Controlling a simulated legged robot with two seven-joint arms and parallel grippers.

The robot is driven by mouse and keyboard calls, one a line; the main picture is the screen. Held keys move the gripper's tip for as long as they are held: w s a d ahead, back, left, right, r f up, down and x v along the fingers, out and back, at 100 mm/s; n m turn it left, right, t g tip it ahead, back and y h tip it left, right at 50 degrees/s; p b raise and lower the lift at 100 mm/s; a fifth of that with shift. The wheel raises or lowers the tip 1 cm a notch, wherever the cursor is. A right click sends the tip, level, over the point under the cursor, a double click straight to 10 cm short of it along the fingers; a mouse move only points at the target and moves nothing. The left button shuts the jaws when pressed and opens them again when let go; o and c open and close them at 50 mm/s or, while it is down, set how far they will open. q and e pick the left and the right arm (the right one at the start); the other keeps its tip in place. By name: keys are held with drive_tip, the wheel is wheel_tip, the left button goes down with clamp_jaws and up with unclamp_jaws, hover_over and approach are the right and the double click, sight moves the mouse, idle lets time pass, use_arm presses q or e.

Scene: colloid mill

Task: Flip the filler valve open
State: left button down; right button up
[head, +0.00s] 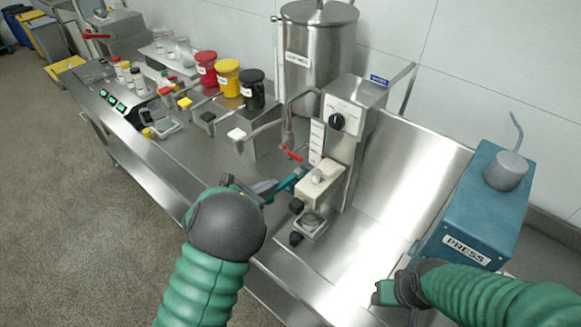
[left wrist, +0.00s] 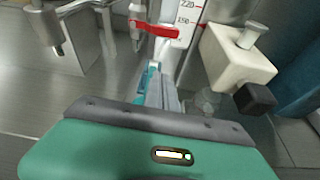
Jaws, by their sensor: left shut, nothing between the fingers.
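The filler valve's red lever (head: 291,153) sits low in front of the steel tank, beside a white graduated scale (head: 317,142). In the left wrist view the red lever (left wrist: 155,30) lies nearly level across the scale's left edge, just beyond my fingers. My left gripper (head: 298,173) is shut and empty, its tips just below the lever. In the left wrist view the left gripper's fingers (left wrist: 153,82) point up toward the lever, and I cannot tell whether they touch it. My right gripper (head: 384,293) is at the lower right by the blue press; its fingers are unclear.
A cream box with a knob (head: 320,182) stands right of the left gripper. A steel spout (head: 262,130) stands to its left. The steel tank (head: 315,50) is behind. The blue press (head: 480,205) is at right. Red, yellow and black jars (head: 228,78) stand back left.

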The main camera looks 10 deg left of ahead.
sight(295, 157)
use_arm(q)
drive_tip(key=shift+w+d, duration=0.15)
drive_tip(key=shift+w, duration=0.15)
drive_tip(key=w+d+p, duration=0.3)
drive_tip(key=w+d, duration=0.2)
drive_tip(key=w, duration=0.2)
drive_tip(key=shift+r+p, duration=0.4)
drive_tip(key=shift+r, duration=0.05)
drive_tip(key=shift+w+f, duration=0.1)
drive_tip(key=shift+w, duration=0.05)
drive_tip(key=shift+r+n, duration=0.25)
drive_tip(key=shift+n, duration=0.05)
